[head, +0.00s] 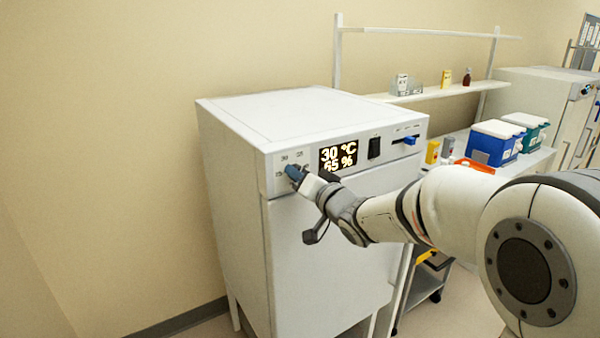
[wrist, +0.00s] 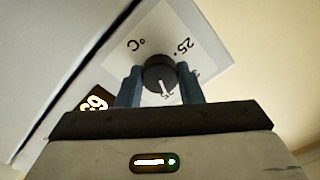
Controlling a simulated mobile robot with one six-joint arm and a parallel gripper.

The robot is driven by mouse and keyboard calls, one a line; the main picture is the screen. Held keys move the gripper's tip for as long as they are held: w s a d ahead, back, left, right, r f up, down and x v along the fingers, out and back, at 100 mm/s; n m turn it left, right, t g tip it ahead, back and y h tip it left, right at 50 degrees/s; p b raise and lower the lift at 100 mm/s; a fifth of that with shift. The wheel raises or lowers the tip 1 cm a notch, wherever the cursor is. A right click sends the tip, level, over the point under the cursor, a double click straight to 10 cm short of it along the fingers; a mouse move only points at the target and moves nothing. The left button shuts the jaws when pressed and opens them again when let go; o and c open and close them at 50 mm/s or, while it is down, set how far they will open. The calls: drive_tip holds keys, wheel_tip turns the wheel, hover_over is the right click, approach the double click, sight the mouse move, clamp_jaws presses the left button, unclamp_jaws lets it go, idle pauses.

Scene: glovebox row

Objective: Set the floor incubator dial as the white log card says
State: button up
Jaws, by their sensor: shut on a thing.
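The white floor incubator (head: 325,250) stands against the wall in the head view. Its display (head: 338,156) reads 30 °C and 65 %. The dial sits at the left end of its front panel, mostly hidden by my gripper (head: 295,173) in that view. In the wrist view the dial (wrist: 158,72) is a dark round knob with a white pointer line, on a pale plate marked °C and 25. My gripper (wrist: 160,88) is shut on the dial, with one blue finger on each side. No white log card can be made out.
A black switch (head: 374,148) and a blue slider (head: 410,140) sit farther right on the panel. Shelves with small bottles (head: 446,78) and a bench with blue-and-white boxes (head: 492,142) stand to the right. A cart is below. The floor at left is clear.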

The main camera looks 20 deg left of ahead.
drive_tip(key=shift+m, duration=0.6)
drive_tip(key=o, duration=1)
drive_tip(key=shift+c, duration=0.2)
drive_tip(key=b+v, duration=0.1)
drive_tip(key=v, duration=0.6)
drive_tip(key=shift+s+d+b, duration=0.2)
drive_tip(key=shift+d+b, duration=0.1)
drive_tip(key=shift+d, duration=0.05)
